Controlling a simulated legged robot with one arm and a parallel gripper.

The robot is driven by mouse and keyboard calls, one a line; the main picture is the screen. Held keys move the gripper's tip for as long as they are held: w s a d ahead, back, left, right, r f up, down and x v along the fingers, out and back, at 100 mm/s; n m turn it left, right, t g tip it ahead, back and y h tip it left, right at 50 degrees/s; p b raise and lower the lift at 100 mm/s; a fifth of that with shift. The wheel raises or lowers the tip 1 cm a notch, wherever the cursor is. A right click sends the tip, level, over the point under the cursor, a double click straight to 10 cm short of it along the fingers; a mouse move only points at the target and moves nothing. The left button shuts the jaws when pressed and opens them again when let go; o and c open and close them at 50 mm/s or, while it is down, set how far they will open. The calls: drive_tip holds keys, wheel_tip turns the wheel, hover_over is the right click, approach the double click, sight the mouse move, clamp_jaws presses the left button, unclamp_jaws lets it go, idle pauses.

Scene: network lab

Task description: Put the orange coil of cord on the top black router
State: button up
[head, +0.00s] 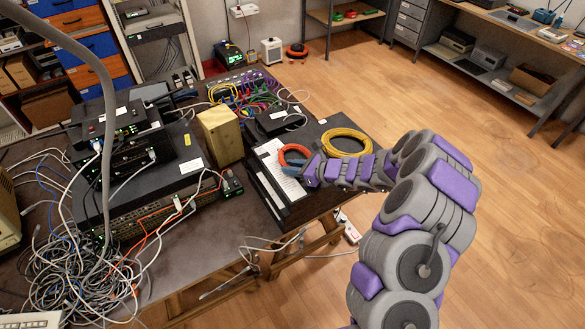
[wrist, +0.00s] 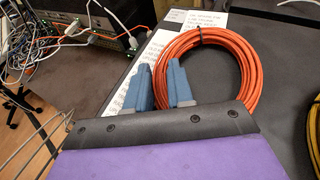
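The orange coil of cord (head: 292,148) lies on the dark right part of the table, partly over a white printed sheet. It shows large in the wrist view (wrist: 237,70), tied at its far side. My gripper (head: 293,164) is at the coil's near left edge. In the wrist view its two blue fingertips (wrist: 162,75) stand apart, with the coil's left strands between and behind them. Whether they touch the cord cannot be told. The top black router (head: 118,121) sits on a stack of black devices at the left, with cables plugged in.
A yellow cable coil (head: 345,136) lies just right of the orange one. A tan box (head: 220,135) stands between the stack and the coil. Tangled grey cables (head: 75,275) fill the table's left front. A thick grey cable hangs before the router stack.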

drive_tip(key=o, duration=0.5)
drive_tip(key=shift+f, duration=0.1)
